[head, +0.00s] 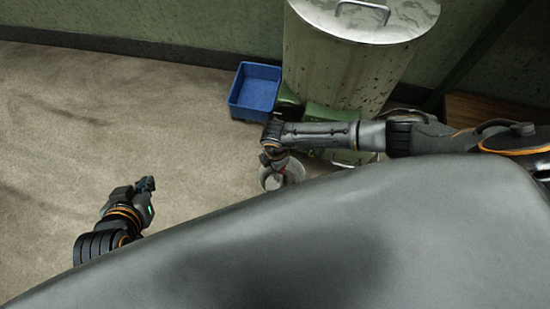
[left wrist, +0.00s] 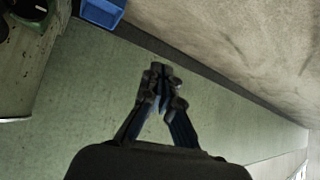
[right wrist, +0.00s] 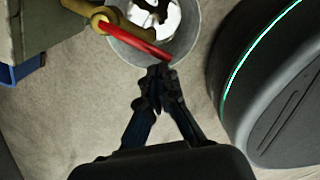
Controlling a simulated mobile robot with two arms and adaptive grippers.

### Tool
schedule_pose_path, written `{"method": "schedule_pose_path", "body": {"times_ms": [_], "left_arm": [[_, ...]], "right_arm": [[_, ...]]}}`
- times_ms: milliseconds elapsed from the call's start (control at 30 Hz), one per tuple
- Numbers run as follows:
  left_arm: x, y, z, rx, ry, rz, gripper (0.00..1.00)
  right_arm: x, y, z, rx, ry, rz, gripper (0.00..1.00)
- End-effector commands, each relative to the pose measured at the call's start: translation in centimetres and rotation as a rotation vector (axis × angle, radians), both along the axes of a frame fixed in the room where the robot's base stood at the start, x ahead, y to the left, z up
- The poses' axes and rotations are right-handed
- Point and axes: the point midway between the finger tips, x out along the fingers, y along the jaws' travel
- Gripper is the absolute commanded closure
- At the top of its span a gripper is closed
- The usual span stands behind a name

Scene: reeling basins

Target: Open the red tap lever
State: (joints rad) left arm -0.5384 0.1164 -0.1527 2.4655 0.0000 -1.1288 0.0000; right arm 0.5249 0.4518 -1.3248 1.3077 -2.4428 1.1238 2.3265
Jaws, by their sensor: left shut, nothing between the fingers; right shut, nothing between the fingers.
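The red tap lever (right wrist: 135,39) shows in the right wrist view as a long red bar running from a brass tap (right wrist: 98,14) at the upper left toward the right, over a metal bucket (right wrist: 186,38). My right gripper (right wrist: 159,72) is shut and empty, its tips just below the lever's free end; I cannot tell if they touch. In the head view my right gripper (head: 272,158) is above the bucket (head: 270,178), and the lever is hidden. My left gripper (head: 147,184) is shut and empty over bare floor; its fingers also show in the left wrist view (left wrist: 161,72).
A large lidded metal bin (head: 345,60) stands at the back, with a blue tray (head: 255,92) on the floor to its left. A wooden box edge (head: 490,108) is at the right. The floor at the left is clear. My dark base fills the right side of the right wrist view.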

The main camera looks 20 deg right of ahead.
Motion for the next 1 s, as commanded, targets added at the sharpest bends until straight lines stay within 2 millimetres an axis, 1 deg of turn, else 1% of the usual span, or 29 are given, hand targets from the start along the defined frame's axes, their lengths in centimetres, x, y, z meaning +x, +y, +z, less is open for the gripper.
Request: {"method": "schedule_pose_path", "body": {"times_ms": [200, 500, 1000], "left_arm": [[-2.0, 0.7, -1.1, 0.024, 0.109, 0.008, 1.0], [-4.6, 1.6, -1.7, 0.053, 0.244, 0.019, 1.0], [-9.5, 3.0, -2.2, 0.099, 0.473, 0.038, 1.0]], "right_arm": [[0.1, 0.1, 0.6, 0.003, -0.001, 0.001, 1.0], [0.1, 0.2, 1.6, 0.005, -0.003, 0.001, 1.0], [0.1, 0.2, 3.2, 0.006, -0.003, 0.001, 1.0]]}}
